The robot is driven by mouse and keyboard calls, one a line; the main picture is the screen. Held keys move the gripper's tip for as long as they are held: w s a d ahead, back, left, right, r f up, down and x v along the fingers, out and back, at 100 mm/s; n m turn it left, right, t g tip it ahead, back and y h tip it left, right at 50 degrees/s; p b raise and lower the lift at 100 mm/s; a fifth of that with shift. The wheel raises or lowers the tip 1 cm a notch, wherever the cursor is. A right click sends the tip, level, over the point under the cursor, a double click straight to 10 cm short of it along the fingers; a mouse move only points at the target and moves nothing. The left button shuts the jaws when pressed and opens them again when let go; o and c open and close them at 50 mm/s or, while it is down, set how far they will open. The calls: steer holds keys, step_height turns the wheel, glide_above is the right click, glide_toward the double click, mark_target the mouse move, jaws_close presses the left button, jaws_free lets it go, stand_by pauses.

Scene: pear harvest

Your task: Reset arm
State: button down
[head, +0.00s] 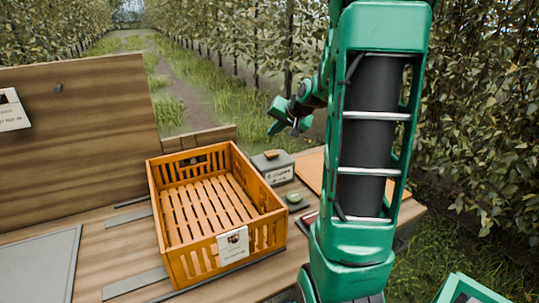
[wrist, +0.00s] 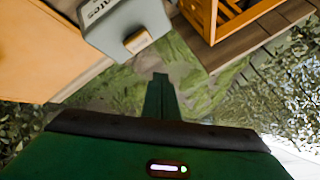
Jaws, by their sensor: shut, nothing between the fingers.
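My arm stands upright in the right half of the head view, green with a dark core. My gripper (head: 290,115) shows to the left of the arm, raised above and behind the table's far edge. In the wrist view its green fingers (wrist: 160,97) are together with nothing between them. No object touches the gripper. Part of the wrist is hidden behind my own arm in the head view.
An empty orange slatted crate (head: 208,256) sits on the wooden table (head: 105,262). A grey box (head: 277,173) with a label and a small green round thing (head: 294,198) are right of it. A wooden panel (head: 85,135) stands at left. Tree rows flank a grassy lane.

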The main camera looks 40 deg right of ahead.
stand_by(0.5)
steer(key=s+a+f+n+g, duration=0.1)
steer(key=s+a+g, duration=0.2)
steer(key=s+a, duration=0.3)
steer(key=s+a+f+n+g+y, duration=0.1)
steer(key=s+a, duration=0.5)
steer(key=s, duration=0.9)
steer(key=s+a+f+n+g, duration=0.2)
steer(key=s+a+g, duration=0.3)
steer(key=s, duration=0.5)
steer(key=shift+s+a+y, duration=0.3)
steer(key=shift+s+a, duration=0.1)
steer(key=shift+a, duration=0.3)
